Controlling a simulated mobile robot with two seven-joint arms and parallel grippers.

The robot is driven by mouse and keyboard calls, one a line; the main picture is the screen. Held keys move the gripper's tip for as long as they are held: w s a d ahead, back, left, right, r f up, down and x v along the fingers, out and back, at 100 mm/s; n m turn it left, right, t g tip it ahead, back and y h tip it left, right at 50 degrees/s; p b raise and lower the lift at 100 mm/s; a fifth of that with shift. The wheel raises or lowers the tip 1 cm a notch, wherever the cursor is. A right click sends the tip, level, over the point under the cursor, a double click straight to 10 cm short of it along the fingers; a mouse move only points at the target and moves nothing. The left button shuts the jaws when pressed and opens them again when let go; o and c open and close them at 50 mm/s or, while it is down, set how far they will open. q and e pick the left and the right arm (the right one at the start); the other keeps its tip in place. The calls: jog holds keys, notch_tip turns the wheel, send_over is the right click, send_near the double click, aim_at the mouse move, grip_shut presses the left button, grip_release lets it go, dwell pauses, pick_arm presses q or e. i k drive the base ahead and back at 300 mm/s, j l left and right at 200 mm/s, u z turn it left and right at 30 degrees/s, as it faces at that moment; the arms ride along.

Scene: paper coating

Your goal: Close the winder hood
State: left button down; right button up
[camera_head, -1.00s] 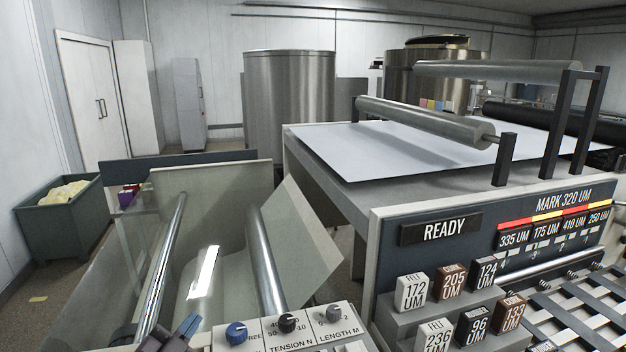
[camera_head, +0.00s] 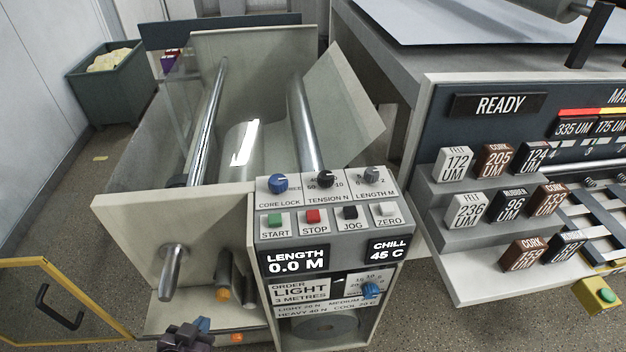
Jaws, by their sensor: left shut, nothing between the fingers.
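The winder (camera_head: 135,215) stands at the left, with pale end plates, metal rollers and a web of film between them. A yellow-framed clear panel with a black handle, which looks like the winder hood (camera_head: 110,318), sits at the lower left, swung out from the winder's front and cut off by the picture edge. My left gripper (camera_head: 188,335) shows at the bottom edge, in front of the winder's lower front. It is shut and empty, to the right of the black handle (camera_head: 58,308) and apart from it. My right gripper is not in view.
The control panel (camera_head: 330,220) has knobs, buttons and a display reading LENGTH 0.0 M. A metal spindle (camera_head: 172,270) sticks out of the front plate. The coater with its READY sign (camera_head: 500,104) and several labelled blocks stands right. A green bin (camera_head: 110,85) stands at the back left.

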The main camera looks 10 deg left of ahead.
aim_at(47, 266)
jog(key=u, duration=2.3)
jog(key=z, duration=0.3)
jog(key=i+j+z, duration=0.15)
jog(key=z, duration=0.3)
jog(key=j+z, duration=0.45)
jog(key=i+j+z, duration=0.2)
jog(key=j, duration=0.15)
jog(key=j+z, duration=0.2)
jog(key=j, duration=0.15)
jog(key=j+z, duration=0.1)
jog(key=j, duration=1.65)
jog(key=i, duration=0.05)
